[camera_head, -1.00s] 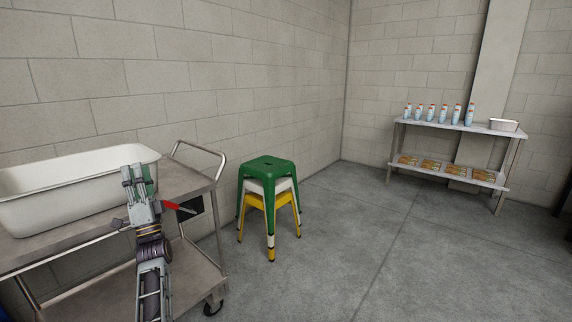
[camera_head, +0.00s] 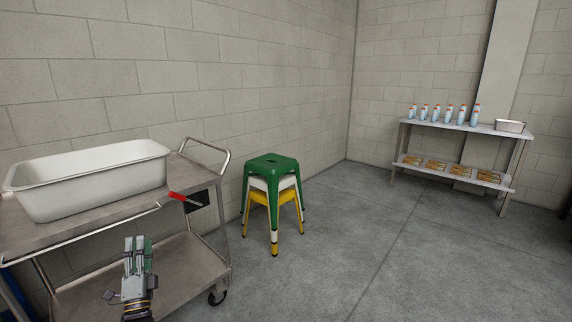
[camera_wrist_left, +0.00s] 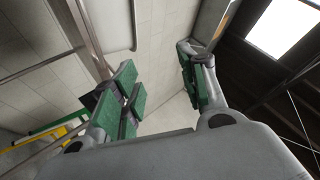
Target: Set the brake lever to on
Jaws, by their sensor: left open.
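The brake lever (camera_head: 177,196) has a red grip and is mounted by a dark plate (camera_head: 197,202) at the right end of the metal cart's top (camera_head: 120,206). Its red end points left and slightly up. My left gripper (camera_head: 138,246) is in front of the cart, below and left of the lever and apart from it, with fingers pointing up. In the left wrist view its green-padded fingers (camera_wrist_left: 160,92) are spread with nothing between them. My right gripper is not in view.
A white tub (camera_head: 90,180) sits on the cart's top shelf. Stacked green, white and yellow stools (camera_head: 273,166) stand right of the cart. A shelf table (camera_head: 460,128) with several bottles is at the back right. The floor between is clear.

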